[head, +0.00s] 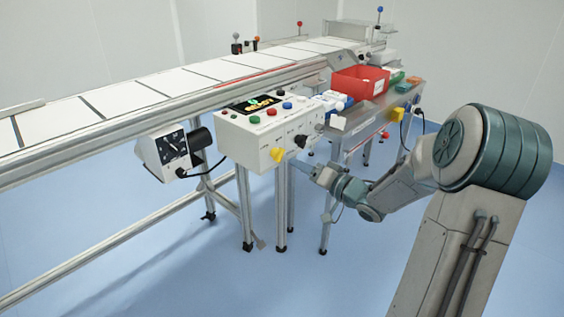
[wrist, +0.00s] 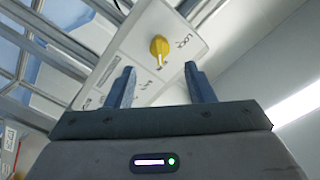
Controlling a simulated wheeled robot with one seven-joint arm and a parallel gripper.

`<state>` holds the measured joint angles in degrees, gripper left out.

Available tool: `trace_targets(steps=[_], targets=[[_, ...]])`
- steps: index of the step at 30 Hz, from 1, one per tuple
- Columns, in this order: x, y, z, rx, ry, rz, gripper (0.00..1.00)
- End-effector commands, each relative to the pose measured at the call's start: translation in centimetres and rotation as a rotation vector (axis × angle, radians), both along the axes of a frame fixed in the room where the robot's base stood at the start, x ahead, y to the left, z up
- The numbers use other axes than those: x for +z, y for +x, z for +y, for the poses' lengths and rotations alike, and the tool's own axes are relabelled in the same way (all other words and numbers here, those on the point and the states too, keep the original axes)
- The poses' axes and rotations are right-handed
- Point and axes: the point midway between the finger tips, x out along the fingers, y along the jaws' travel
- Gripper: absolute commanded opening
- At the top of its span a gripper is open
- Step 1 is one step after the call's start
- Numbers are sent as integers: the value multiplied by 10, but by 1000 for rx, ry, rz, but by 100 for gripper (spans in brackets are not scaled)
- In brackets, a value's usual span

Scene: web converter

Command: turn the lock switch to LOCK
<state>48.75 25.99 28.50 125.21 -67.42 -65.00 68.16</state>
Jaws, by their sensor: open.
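The lock switch is a yellow knob (head: 277,154) on the front face of the white control box (head: 242,140). In the wrist view the yellow knob (wrist: 159,47) sits on a white panel, just beyond and between the fingertips. The word LOCK is printed on the panel to the upper right of the knob. The knob's pale pointer mark faces down in that view, away from LOCK. My gripper (wrist: 160,76) is open and empty, its two blue-grey fingers apart from the knob. In the head view my gripper (head: 302,167) is just right of the knob and slightly below it.
The control box top has coloured buttons and a display (head: 252,103). A dark knob (head: 300,141) is beside the yellow one. A red bin (head: 360,82) stands on the side table behind. The conveyor (head: 180,80) runs behind the box. The blue floor (head: 290,280) in front is clear.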

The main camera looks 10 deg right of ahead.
Motion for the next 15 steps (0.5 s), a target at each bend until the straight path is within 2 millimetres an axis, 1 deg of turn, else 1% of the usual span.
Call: trace_targets(steps=[1, 6, 12, 15], targets=[[-4, 10, 8, 4, -1, -2, 48], [-4, 38, 28, 1, 0, -2, 48], [-2, 60, 44, 1, 0, -1, 48], [-1, 65, 47, -1, -1, 1, 48]])
